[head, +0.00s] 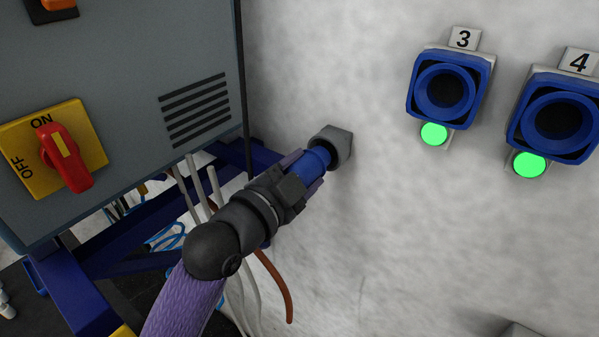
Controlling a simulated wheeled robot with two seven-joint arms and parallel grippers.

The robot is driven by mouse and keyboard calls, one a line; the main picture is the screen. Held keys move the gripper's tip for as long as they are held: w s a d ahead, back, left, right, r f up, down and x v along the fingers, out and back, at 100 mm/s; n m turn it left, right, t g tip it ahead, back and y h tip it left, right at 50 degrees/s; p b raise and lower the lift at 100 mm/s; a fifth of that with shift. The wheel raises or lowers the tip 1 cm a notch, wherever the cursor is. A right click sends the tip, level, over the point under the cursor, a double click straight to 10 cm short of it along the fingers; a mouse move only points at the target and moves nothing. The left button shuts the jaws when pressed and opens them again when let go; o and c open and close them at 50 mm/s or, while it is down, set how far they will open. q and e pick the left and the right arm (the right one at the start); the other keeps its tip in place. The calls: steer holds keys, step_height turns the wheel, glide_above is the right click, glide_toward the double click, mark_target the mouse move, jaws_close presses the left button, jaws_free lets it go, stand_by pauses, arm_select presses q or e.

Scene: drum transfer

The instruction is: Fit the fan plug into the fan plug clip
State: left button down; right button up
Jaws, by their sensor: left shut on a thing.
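The blue fan plug (318,158) is held between the fingers of my left gripper (312,168). The gripper is shut on it, and the arm comes up from the bottom of the head view. The plug's far end is at the mouth of the grey, round fan plug clip (341,143) on the wall. The plug and clip line up closely, but I cannot tell how deep the plug sits, as its front end is hidden by the clip's rim. My right gripper is not in view.
A grey cabinet (130,60) with a red and yellow ON/OFF switch (68,160) stands left on a blue frame (85,275). Blue sockets numbered 3 (448,86) and 4 (558,118), with green lights, are on the wall at right. Loose cables (275,285) hang below the gripper.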

mark_target(314, 162)
arm_select(q)
steer(key=shift+x, duration=1.45)
steer(key=c, duration=0.5)
jaws_free()
steer(key=shift+r, duration=0.1)
steer(key=o, duration=0.5)
steer(key=shift+w+d, duration=0.1)
steer(key=shift+w, duration=0.05)
steer(key=shift+s+a+f+b, duration=0.2)
steer(key=shift+s+a+b, duration=0.2)
steer(key=shift+s, duration=0.1)
steer(key=b+v, duration=0.2)
steer(key=v, duration=0.7)
steer(key=shift+d+r, duration=0.1)
steer(key=shift+r, duration=0.05)
